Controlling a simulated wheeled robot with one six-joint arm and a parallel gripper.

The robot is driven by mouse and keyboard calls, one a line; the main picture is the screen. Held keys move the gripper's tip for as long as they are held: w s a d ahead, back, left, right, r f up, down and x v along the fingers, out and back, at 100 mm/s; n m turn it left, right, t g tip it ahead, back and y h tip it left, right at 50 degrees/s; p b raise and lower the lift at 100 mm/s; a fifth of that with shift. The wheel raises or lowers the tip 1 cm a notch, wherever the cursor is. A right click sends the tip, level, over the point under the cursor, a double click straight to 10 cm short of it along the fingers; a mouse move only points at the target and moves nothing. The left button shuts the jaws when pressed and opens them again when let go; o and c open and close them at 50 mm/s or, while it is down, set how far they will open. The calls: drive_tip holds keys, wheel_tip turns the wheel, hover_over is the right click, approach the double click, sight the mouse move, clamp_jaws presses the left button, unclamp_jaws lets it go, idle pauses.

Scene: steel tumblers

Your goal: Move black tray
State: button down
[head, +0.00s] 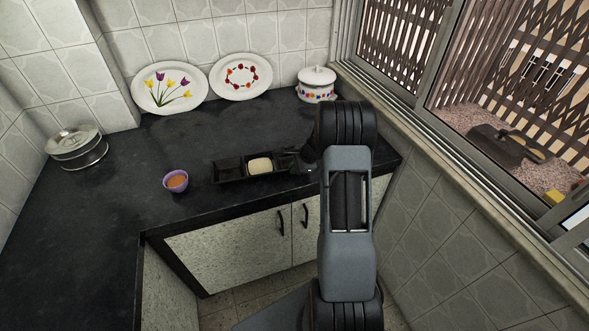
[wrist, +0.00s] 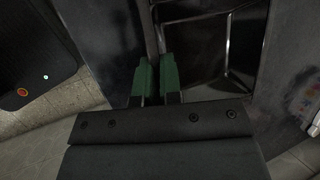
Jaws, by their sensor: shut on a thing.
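The black tray (head: 232,181) is a long, low divided tray near the front edge of the dark counter. A pale cream block (head: 260,165) sits in one of its compartments, and the compartment at the left end looks empty. My gripper (head: 298,164) is at the tray's right end, partly hidden by my arm in the head view. In the wrist view its green fingertips (wrist: 157,78) are closed on a thin wall of the tray (wrist: 228,72). The tray looks level; I cannot tell whether it is lifted off the counter.
A purple cup (head: 176,181) with brown contents stands left of the tray. Two decorated plates (head: 170,88) (head: 240,76) lean on the back wall. A lidded white pot (head: 317,84) stands back right, a steel container (head: 77,147) far left. The counter's middle left is clear.

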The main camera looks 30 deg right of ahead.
drive_tip(key=c, duration=1.2)
unclamp_jaws()
drive_tip(key=v, duration=1.3)
drive_tip(key=shift+s+d+r, duration=0.15)
drive_tip(key=shift+s+r, duration=0.05)
drive_tip(key=shift+r, duration=0.1)
drive_tip(key=s+a+r+n+h, duration=0.1)
drive_tip(key=s+a+r+n, duration=0.1)
drive_tip(key=s+a+n, duration=0.4)
drive_tip(key=s+a+r+n+h, duration=0.1)
drive_tip(key=s+a+r+n, duration=0.2)
drive_tip(key=s+a+n, duration=0.3)
drive_tip(key=s+a+r+n+g+h, duration=0.1)
drive_tip(key=s+a+r+n, duration=0.1)
drive_tip(key=s+a+n, duration=0.4)
drive_tip(key=a+n, duration=0.2)
drive_tip(key=a, duration=0.3)
drive_tip(key=shift+s+r, duration=0.2)
drive_tip(key=shift+r, duration=0.1)
